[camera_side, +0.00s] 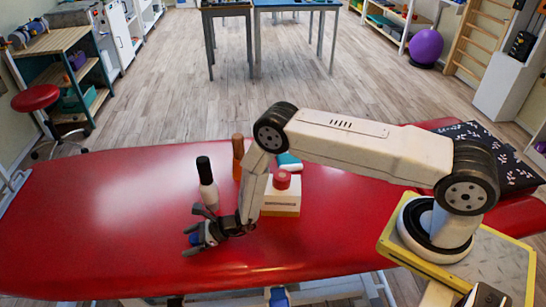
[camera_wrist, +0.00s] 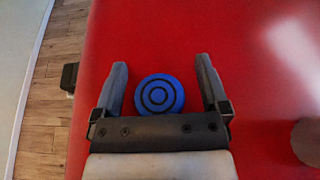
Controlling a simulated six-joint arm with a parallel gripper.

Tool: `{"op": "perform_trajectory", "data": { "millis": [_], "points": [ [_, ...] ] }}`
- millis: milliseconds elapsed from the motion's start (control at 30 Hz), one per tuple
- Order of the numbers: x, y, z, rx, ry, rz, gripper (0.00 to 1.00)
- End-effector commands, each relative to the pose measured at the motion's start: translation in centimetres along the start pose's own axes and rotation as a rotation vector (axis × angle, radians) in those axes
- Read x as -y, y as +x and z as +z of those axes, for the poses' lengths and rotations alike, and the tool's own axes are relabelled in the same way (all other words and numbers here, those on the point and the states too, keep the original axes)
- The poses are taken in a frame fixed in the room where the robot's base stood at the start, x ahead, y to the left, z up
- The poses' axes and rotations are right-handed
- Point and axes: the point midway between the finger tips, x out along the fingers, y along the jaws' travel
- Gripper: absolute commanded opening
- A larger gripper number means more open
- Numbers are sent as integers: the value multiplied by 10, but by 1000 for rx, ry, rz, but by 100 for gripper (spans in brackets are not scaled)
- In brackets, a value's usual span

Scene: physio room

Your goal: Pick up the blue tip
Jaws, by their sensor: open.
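The blue tip (camera_wrist: 160,94) is a round blue disc with dark concentric rings, seen in the wrist view against the red table top. It lies between the two fingers of my gripper (camera_wrist: 161,85), which stand apart on either side with a gap to each. In the side view my gripper (camera_side: 194,244) is low over the red table (camera_side: 110,210), and a small part of the blue tip (camera_side: 194,239) shows between the fingers. The rest of it is hidden by them.
A white bottle with a black cap (camera_side: 207,182) stands just behind my gripper. A brown bottle (camera_side: 238,155), a box (camera_side: 283,202) with a red-topped item (camera_side: 282,180) and a teal-and-white item (camera_side: 289,162) stand near my arm. The table's left half is clear.

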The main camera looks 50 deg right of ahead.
Motion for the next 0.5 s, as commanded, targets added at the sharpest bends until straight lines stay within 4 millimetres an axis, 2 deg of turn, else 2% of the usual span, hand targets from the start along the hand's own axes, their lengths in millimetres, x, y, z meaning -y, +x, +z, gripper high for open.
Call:
{"op": "perform_trajectory", "data": {
  "millis": [100, 133, 367, 400, 433, 500],
  "points": [
    [0, 0, 0, 0, 0, 0, 94],
    [0, 0, 0, 0, 0, 0, 91],
    [0, 0, 0, 0, 0, 0, 18],
    [0, 0, 0, 0, 0, 0, 5],
    [0, 0, 0, 0, 0, 0, 0],
    [0, 0, 0, 0, 0, 0, 0]
  ]
}}
